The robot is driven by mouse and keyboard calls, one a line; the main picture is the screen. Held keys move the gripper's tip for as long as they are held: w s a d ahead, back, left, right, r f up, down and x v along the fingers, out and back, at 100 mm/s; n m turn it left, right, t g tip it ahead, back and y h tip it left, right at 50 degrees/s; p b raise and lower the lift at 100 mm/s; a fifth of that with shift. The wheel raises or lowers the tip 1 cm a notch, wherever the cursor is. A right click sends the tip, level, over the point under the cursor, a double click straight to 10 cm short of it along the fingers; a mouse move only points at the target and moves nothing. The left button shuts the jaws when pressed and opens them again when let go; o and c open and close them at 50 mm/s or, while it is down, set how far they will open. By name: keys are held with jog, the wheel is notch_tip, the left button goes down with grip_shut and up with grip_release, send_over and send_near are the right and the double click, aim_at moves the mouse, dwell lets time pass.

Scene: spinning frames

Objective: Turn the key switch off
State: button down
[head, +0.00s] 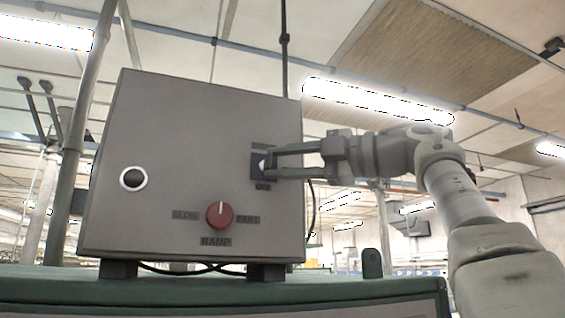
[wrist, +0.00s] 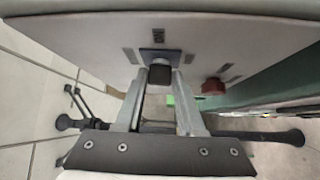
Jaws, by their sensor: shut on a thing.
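The key switch (head: 256,168) has a dark blue plate on the right side of the grey box's front, with small labels above and below it. In the wrist view, its blue plate (wrist: 174,52) carries a dark key head (wrist: 160,73) that sticks out toward me. My gripper (head: 271,164) reaches in from the right, level with the switch. In the wrist view, my gripper (wrist: 161,76) has one finger on each side of the key head and is shut on it. The fingers hide part of the switch in the head view, and the key's angle is hard to tell.
The grey box (head: 180,110) stands on short feet on a green-topped cabinet (head: 60,283). A red RAMP knob (head: 220,215) sits below and left of the switch, near my gripper. A round black-and-white button (head: 133,179) is at the far left. A dark cable hangs behind the box.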

jog(key=shift+f, duration=0.1)
jog(key=c, duration=0.5)
grip_release()
jog(key=shift+a, duration=0.1)
jog(key=shift+s, duration=0.1)
jog(key=v, duration=1.7)
